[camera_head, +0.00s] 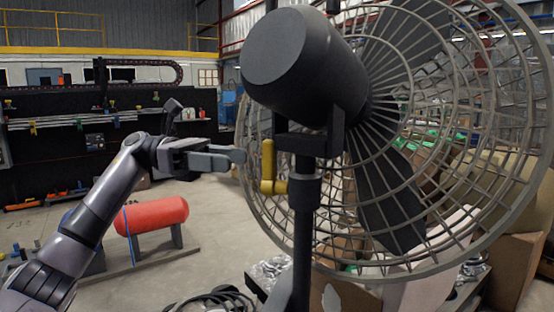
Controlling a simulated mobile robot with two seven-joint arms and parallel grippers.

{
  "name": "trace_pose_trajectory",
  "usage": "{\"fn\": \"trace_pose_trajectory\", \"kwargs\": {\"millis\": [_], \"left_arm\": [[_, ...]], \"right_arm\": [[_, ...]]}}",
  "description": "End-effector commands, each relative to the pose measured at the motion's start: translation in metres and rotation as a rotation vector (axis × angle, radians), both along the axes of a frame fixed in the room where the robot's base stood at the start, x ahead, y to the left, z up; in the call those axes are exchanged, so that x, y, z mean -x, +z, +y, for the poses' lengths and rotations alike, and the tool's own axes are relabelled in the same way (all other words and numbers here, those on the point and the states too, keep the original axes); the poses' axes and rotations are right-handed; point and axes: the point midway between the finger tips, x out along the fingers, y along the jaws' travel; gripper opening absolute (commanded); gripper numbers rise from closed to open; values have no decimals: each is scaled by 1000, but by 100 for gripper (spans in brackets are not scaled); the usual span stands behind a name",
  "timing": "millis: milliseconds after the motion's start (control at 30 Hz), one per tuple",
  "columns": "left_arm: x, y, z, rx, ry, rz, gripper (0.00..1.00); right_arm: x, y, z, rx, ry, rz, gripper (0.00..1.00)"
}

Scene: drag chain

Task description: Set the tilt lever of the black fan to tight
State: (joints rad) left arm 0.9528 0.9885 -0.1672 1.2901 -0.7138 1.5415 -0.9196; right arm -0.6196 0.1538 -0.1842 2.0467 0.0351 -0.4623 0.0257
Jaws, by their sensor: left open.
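The black fan (305,62) stands close in front of me, seen from its motor side, on a dark upright pole. Its yellow tilt lever (268,160) sits at the left of the bracket below the motor. The lever's long arm points up, and its short foot runs right towards the pole joint. My left gripper (232,154) is open and points right, with its fingertips just left of the lever in the picture. I cannot tell the gap in depth. Nothing shows between the fingers. My right gripper is not in view.
The wire fan cage (460,240) fills the right side. A red tank (152,216) stands on the floor behind my left arm. Cardboard boxes (518,262) lie behind the fan, and cables (215,300) lie at the bottom. Open floor shows left of the fan.

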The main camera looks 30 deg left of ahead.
Motion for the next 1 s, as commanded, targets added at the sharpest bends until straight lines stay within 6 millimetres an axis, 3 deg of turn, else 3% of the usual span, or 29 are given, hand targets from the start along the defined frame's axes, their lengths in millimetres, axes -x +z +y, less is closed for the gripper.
{"fn": "trace_pose_trajectory", "kwargs": {"millis": [500, 867, 1000], "left_arm": [[-14, 1, -63, 0, -2, 1, 49], [-15, 0, -69, 0, -1, 1, 49], [-15, 0, -69, 0, -1, 1, 3]], "right_arm": [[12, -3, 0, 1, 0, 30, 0], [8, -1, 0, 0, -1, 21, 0], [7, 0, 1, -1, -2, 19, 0]]}}
